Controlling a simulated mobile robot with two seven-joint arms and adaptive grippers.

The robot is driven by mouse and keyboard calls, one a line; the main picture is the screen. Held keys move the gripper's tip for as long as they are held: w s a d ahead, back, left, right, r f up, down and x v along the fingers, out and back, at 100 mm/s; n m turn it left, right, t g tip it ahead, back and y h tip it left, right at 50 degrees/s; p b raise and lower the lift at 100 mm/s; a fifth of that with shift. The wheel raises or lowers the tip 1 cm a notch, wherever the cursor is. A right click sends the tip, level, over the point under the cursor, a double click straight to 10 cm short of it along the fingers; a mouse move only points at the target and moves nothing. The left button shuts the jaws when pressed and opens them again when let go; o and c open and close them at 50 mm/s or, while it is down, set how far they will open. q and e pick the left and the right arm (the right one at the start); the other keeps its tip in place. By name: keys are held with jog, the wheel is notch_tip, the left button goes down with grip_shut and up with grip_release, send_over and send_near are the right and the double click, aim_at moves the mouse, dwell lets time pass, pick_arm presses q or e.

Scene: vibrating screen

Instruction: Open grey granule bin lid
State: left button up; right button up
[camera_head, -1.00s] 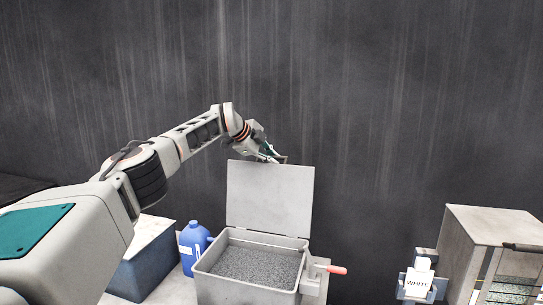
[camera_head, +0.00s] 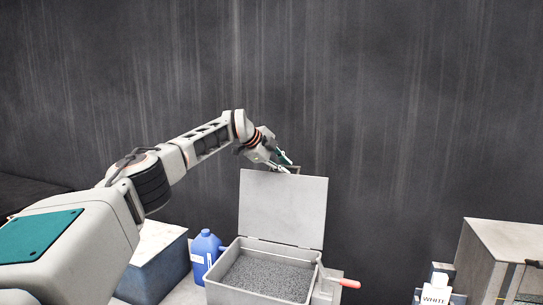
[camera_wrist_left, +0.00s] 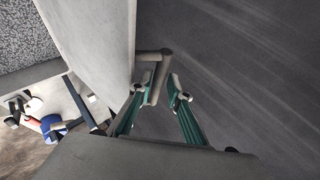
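The grey bin (camera_head: 262,297) is full of grey granules (camera_head: 265,275). Its flat grey lid (camera_head: 283,210) stands upright at the back, open. My left gripper (camera_head: 287,169) is at the lid's top edge, by the lid's handle. In the left wrist view, the handle (camera_wrist_left: 157,75) sticks out from the lid (camera_wrist_left: 100,40) and lies between the two teal fingers of my left gripper (camera_wrist_left: 162,86). The fingers are apart, with a gap showing beside the handle. My right gripper is out of view.
A blue jug (camera_head: 206,255) and a blue box (camera_head: 155,267) stand left of the bin. A red-tipped lever (camera_head: 349,283) juts out at its right. A bottle labelled WHITE (camera_head: 436,293) and a grey cabinet (camera_head: 505,245) are at the far right. A dark wall is behind.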

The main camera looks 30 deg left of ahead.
pick_arm(q)
jog(key=v, duration=1)
jog(key=shift+r, duration=0.15)
jog(key=shift+s, duration=0.1)
